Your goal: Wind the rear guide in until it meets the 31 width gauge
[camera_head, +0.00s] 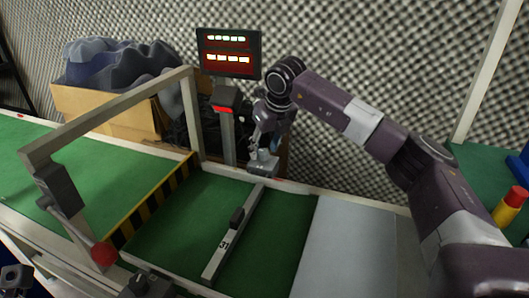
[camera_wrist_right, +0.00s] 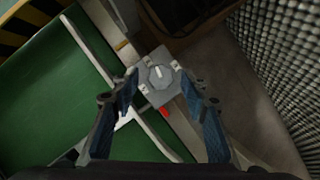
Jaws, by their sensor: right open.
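My right gripper (camera_head: 263,146) reaches down at the belt's back edge, over a grey block (camera_head: 262,168). In the right wrist view the open gripper (camera_wrist_right: 162,108) has its blue-padded fingers apart, with the grey block and its round knob (camera_wrist_right: 159,72) beyond and between the tips. I see no grip on the knob. The 31 width gauge (camera_head: 214,264) is a pale bar with a dark handle lying across the green belt. The rear guide (camera_head: 295,188) is the pale rail along the back. The gauge's far end lies close to it; whether they touch I cannot tell.
A gate frame (camera_head: 113,112) with a red ball spans the belt at left, by a yellow-black striped bar (camera_head: 158,200). A two-row display (camera_head: 229,53) and a cardboard box (camera_head: 105,110) of dark cloth stand behind. A grey plate (camera_head: 345,250) lies right of the green belt.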

